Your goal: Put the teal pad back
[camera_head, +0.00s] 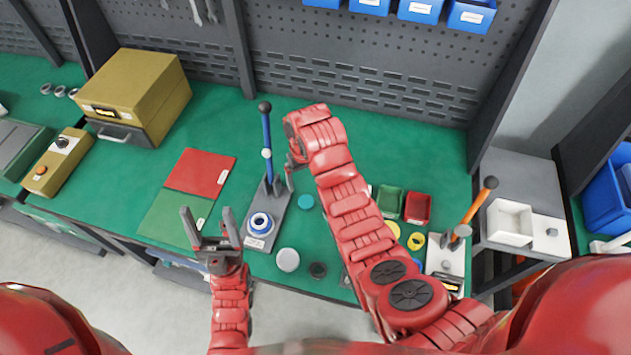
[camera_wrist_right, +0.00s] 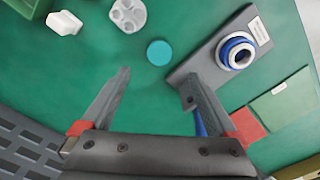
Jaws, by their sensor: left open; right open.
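The teal pad (camera_head: 306,201) is a small round disc lying flat on the green bench, just right of the blue-handled press (camera_head: 275,205). It also shows in the right wrist view (camera_wrist_right: 159,53), ahead of the fingertips and roughly between them, apart from both. My right gripper (camera_wrist_right: 157,80) is open and empty above the bench. In the head view my right gripper (camera_head: 290,172) is partly hidden by its own arm, beside the press lever. A white and blue ring part (camera_head: 261,223) sits on the press base. My left gripper (camera_head: 208,228) is open and empty near the bench's front edge.
A green bin (camera_head: 389,201) and a red bin (camera_head: 417,208) stand right of my right arm. An orange-handled press (camera_head: 462,235) stands at right. Red and green mats (camera_head: 200,172) lie left.

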